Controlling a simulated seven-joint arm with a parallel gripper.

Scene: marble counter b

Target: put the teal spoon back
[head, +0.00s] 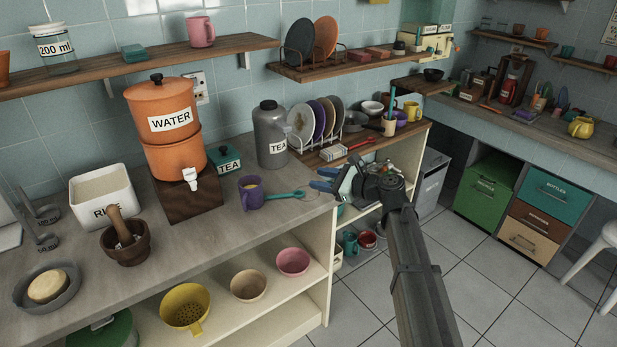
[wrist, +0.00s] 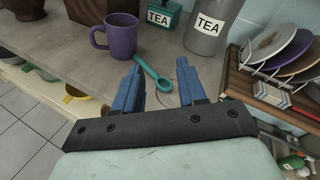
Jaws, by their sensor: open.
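The teal spoon (head: 284,195) lies flat on the counter, just right of the purple mug (head: 250,193). In the wrist view the spoon (wrist: 152,72) shows in the gap between my fingertips, near the purple mug (wrist: 116,38). My gripper (head: 322,180) has blue fingers, which are apart and hold nothing. In the head view it is to the right of the spoon, close to the counter's right end. The wrist view also shows my gripper (wrist: 157,72) from behind. I cannot tell how far the fingertips are above the counter.
The grey tea canister (head: 271,135) and teal tea box (head: 224,159) stand behind the spoon. A dish rack (head: 322,143) with plates is on the wooden board to the right. An upright tan cup (head: 389,126) holds a blue stick. Counter in front of the spoon is clear.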

